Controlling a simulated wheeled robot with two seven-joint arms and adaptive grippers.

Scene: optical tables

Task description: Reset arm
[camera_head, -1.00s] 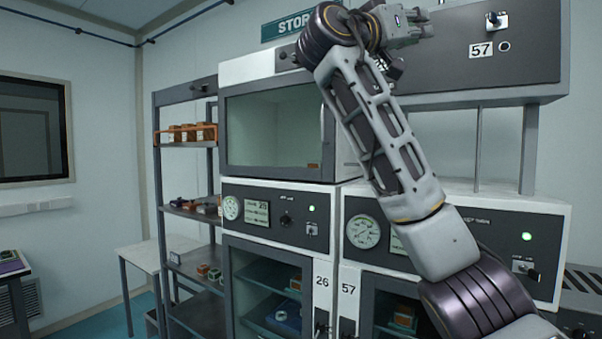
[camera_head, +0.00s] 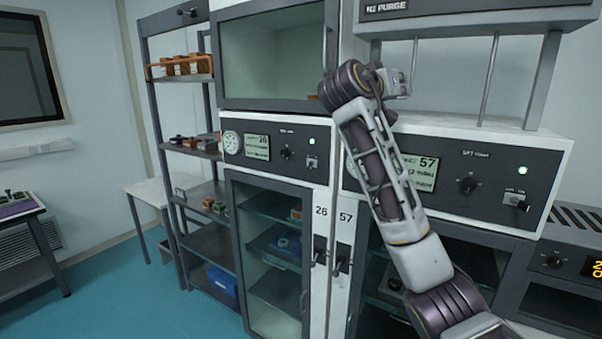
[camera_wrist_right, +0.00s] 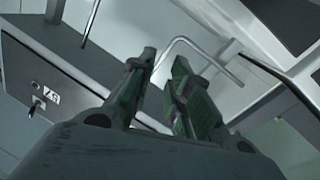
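My right arm rises from the lower right in the head view, in front of the cabinets. Its gripper (camera_head: 402,84) is at the top end of the arm, small and partly hidden by the wrist. The right wrist view shows the two fingers of this gripper (camera_wrist_right: 165,66) apart, with nothing between them. My left gripper is in neither view.
Cabinet 26 (camera_head: 317,235) and cabinet 57 (camera_head: 343,232) stand close behind the arm. An open shelf unit (camera_head: 152,100) with orange-racked items (camera_head: 180,66) stands left. A white side table (camera_head: 150,190) and open teal floor (camera_head: 120,290) lie farther left.

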